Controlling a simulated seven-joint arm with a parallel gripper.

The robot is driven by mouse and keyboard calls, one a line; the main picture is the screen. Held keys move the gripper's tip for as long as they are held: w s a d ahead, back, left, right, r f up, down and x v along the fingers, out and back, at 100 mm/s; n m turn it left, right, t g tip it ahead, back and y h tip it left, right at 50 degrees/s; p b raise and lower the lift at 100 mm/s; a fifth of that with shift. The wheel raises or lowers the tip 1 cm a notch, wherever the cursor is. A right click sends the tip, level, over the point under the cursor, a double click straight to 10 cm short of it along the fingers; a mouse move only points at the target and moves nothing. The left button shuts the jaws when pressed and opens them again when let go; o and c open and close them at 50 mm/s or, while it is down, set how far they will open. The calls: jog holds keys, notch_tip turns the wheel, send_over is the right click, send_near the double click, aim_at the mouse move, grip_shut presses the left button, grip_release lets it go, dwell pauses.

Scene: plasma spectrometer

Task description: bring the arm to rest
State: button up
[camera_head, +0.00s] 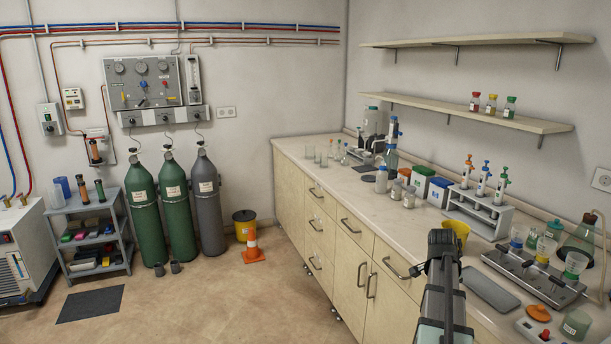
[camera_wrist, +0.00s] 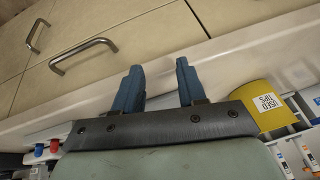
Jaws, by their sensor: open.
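My gripper (camera_wrist: 158,70) shows in the wrist view with its two blue fingers apart and nothing between them. Its fingers point toward the bench's pale front edge and the cabinet fronts. In the head view my arm rises from the bottom right, in front of the bench, and its dark end is near the yellow cup (camera_head: 458,228). The fingers cannot be made out there. The yellow cup, with a "used tips" label, also shows right of the fingers in the wrist view (camera_wrist: 266,104), apart from them.
The bench (camera_head: 352,203) carries a pipette rack (camera_head: 478,212), a grey tray (camera_head: 490,289), a metal stand with cups (camera_head: 533,273) and several bottles. Drawer handles (camera_wrist: 84,56) stick out from its front. An orange cone (camera_head: 252,247) stands on the floor, which is clear around the middle.

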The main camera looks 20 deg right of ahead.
jog(key=w+a+f+n, duration=0.2)
jog(key=w+a+f, duration=0.3)
jog(key=a, duration=0.1)
jog(key=s+a+f+n+g+y, duration=0.15)
jog(key=a+f+n, duration=0.25)
jog(key=a+f, duration=0.85)
jog(key=s+a+f+n+g+y, duration=0.1)
jog(key=s+a+f+n+y, duration=0.15)
jog(key=a+f, duration=0.95)
jog(key=s+a+f+n+g, duration=0.2)
jog(key=s+a+f+n, duration=0.4)
jog(key=s+a+f, duration=0.65)
jog(key=s+a+f+n+g, duration=0.1)
jog(key=s+a+f+n, duration=0.1)
jog(key=s, duration=0.6)
jog(key=s+a+f+n+g, duration=0.2)
jog(key=s+a+f+n, duration=0.1)
jog(key=s+a, duration=0.3)
jog(key=shift+s+f+y, duration=0.3)
jog(key=shift+s+f, duration=0.15)
jog(key=shift+s, duration=0.8)
